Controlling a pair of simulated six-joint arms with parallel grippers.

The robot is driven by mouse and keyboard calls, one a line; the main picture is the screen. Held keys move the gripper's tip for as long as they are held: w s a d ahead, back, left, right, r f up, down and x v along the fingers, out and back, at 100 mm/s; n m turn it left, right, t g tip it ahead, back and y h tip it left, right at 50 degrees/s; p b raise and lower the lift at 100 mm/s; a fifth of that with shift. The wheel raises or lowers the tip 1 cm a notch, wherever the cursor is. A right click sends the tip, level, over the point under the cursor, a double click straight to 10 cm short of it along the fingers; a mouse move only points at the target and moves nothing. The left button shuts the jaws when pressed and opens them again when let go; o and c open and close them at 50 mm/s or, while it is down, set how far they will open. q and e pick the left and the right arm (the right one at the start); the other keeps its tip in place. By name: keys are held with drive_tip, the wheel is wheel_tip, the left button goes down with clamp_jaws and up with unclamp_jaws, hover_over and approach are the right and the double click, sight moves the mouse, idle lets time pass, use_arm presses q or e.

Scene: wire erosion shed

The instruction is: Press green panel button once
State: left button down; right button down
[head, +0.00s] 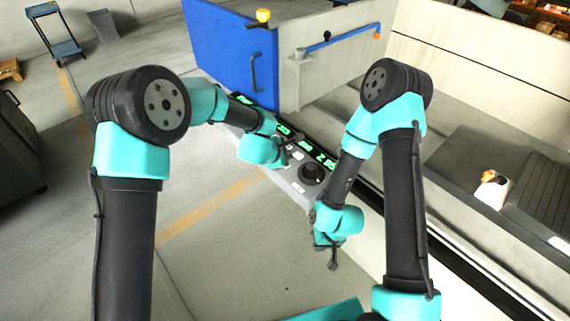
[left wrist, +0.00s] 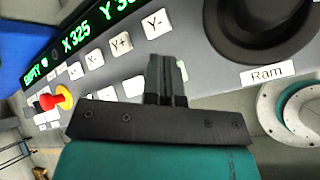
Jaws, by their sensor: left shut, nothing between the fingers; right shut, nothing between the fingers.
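The control panel (left wrist: 205,82) fills the left wrist view, with white keys and a green-lit display. My left gripper (left wrist: 167,66) is shut and empty, its fingertips over the panel below the Y- key (left wrist: 156,24). A small green patch (left wrist: 182,68) shows just right of the fingertips, mostly hidden behind them; it may be the green button. I cannot tell whether the fingertips touch it. In the head view my left gripper (head: 281,160) is over the panel, largely hidden by its own wrist. My right gripper (head: 333,264) is shut and empty, hanging in front of the panel.
A black knob (left wrist: 262,28) with a "Ram" label (left wrist: 267,73) is right of the fingertips. A red stop button (left wrist: 52,102) on yellow is at the left. In the head view, a blue cabinet door (head: 230,50) stands behind the panel. Open floor (head: 225,250) lies in front.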

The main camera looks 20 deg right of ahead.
use_arm(q)
drive_tip(key=shift+r, duration=2.2)
drive_tip(key=s+a+f+m+g+y, duration=0.1)
drive_tip(key=s+a+f+m, duration=0.15)
drive_tip(key=a+f, duration=0.5)
drive_tip(key=s+a+f+m+y, duration=0.2)
drive_tip(key=s+a+f, duration=0.15)
drive_tip(key=a, duration=0.65)
drive_tip(key=s+a+f+m+g+y, duration=0.1)
drive_tip(key=s+a+f+m, duration=0.1)
drive_tip(key=a+f, duration=0.55)
drive_tip(key=s+a+f+m+g, duration=0.1)
drive_tip(key=s+a+f+m, duration=0.1)
drive_tip(key=s+a, duration=0.5)
drive_tip(key=s+a+f+m+g, duration=0.1)
drive_tip(key=s+a+f+m, duration=0.1)
drive_tip(key=s+a+m, duration=0.3)
drive_tip(key=s+a, duration=0.3)
drive_tip(key=s, duration=0.2)
drive_tip(key=shift+s+a+f, duration=0.15)
drive_tip(key=shift+s+f, duration=0.15)
drive_tip(key=shift+f, duration=0.1)
